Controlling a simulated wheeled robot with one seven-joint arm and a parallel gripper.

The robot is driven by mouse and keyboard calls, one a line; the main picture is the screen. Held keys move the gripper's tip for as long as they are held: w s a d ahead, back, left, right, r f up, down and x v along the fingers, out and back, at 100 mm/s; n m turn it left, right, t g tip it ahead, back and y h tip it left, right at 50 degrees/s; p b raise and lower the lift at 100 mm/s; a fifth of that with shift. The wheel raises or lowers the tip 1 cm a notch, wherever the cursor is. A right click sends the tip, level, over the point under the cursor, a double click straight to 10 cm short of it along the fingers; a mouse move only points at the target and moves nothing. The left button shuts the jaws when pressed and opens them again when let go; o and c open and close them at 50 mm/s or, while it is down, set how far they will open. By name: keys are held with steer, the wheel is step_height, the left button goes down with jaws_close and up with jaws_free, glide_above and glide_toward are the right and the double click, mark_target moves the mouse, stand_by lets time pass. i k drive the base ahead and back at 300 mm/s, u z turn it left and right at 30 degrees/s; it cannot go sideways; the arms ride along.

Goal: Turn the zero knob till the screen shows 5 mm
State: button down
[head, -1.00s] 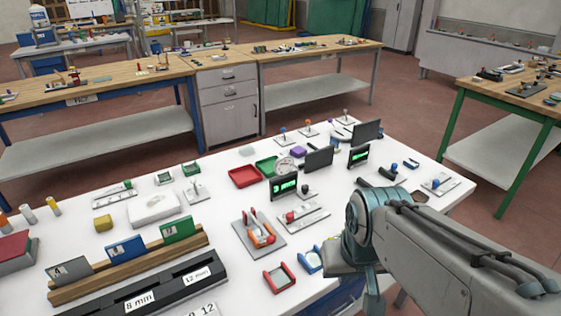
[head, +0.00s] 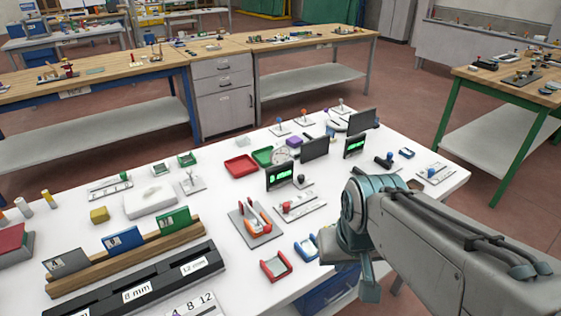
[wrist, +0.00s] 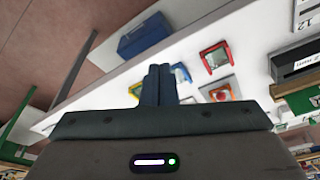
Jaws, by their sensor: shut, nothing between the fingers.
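A small dark screen with green characters (head: 281,175) stands near the middle of the white table in the head view; its reading is too blurred to make out. A dark round knob (head: 300,180) sits just right of it; I cannot tell for sure that it is the zero knob. A second green-lit screen (head: 355,147) stands farther right. My gripper (wrist: 160,70) is shut and empty, with its fingers together in the wrist view. In the head view my arm is at the table's front right edge, well apart from the screen and knob.
A red U-shaped holder (head: 276,265) and a blue one (head: 306,248) lie near the front edge. An orange-handled tool on a grey plate (head: 256,234) and a red-knobbed slide (head: 300,206) lie close to the screen. Dark panels (head: 315,148) stand behind.

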mark_target(300, 177)
steer(key=k, duration=0.5)
steer(key=z, duration=0.95)
steer(key=i, duration=0.75)
steer(key=u, duration=1.25)
